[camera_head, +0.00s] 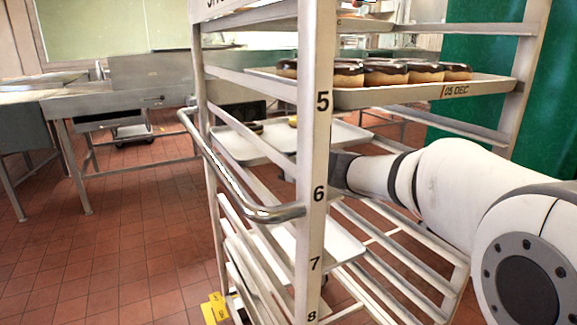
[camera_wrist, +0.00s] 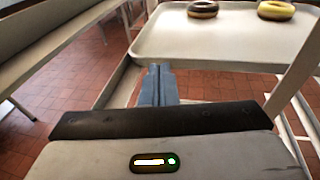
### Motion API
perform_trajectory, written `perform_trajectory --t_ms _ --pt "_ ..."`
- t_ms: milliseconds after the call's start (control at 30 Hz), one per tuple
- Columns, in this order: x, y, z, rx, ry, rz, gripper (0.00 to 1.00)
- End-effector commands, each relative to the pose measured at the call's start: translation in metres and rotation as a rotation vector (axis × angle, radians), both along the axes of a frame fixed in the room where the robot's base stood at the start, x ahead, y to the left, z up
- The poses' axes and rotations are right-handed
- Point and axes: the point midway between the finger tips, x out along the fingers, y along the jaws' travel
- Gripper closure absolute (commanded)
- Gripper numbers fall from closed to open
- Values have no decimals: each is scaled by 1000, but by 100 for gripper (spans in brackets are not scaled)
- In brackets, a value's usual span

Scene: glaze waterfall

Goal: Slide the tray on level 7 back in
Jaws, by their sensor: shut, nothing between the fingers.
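The white rack post carries the numbers 5 to 8 in the head view. Just above the 7 mark (camera_head: 314,263), a bare pale tray (camera_head: 335,246) shows on both sides of the post, partly hidden by it. My gripper (camera_head: 338,168) is at about the 6 mark, partly hidden behind the post. In the wrist view its fingers (camera_wrist: 158,82) are together and empty. They point at the near rim of a pale tray (camera_wrist: 225,45) holding a dark-topped doughnut (camera_wrist: 203,9) and a yellow one (camera_wrist: 275,10). I cannot tell whether they touch it.
A tray (camera_head: 420,94) of chocolate doughnuts marked 05 DEC sits at level 5. A tray (camera_head: 340,136) with doughnuts shows between marks 5 and 6. A curved metal handle (camera_head: 235,185) juts from the rack's left side. Steel tables (camera_head: 90,100) stand behind; tiled floor lies free at left.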

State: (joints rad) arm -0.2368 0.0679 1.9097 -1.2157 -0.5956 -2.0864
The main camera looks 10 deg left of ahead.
Motion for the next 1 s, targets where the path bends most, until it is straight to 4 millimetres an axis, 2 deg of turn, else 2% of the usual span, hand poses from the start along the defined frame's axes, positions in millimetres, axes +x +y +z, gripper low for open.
perform_trajectory --t_ms 100,267,300,400,1000 --pt "20 19 -2 0 1 0 100" --pt "42 40 -1 0 1 -2 100" --pt "44 42 -6 0 2 -4 100" --pt "42 39 -15 1 1 -7 100" --pt "43 32 -22 -6 10 -12 100"
